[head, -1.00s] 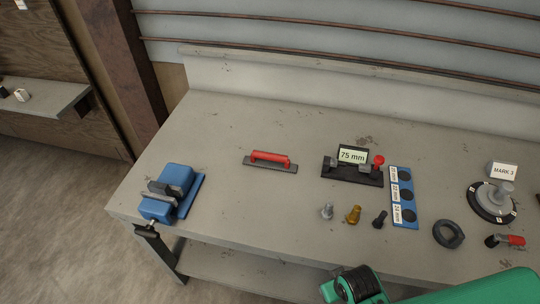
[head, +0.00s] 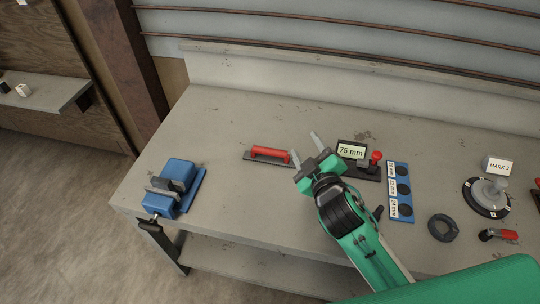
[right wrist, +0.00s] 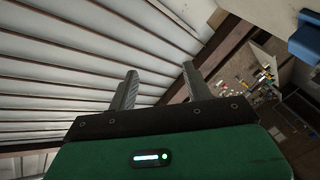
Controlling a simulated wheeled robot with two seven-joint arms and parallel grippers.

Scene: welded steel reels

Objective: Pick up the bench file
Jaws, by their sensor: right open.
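The bench file (head: 270,155) has a red handle on a dark flat base and lies on the grey workbench (head: 228,118), left of centre in the head view. My right gripper (head: 305,145) is open and empty, just right of the file. One of its fingers shows close to the file's right end; I cannot tell whether they touch. In the right wrist view the two fingers (right wrist: 157,88) stand apart with nothing between them, and the file is not seen. My left gripper is not in view.
A blue vise (head: 176,188) stands at the bench's left front. Right of my gripper are a 75 mm stop (head: 351,150), a blue gauge strip (head: 400,190), a dark ring (head: 443,228) and a MARK 3 dial (head: 487,196). The bench between vise and file is clear.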

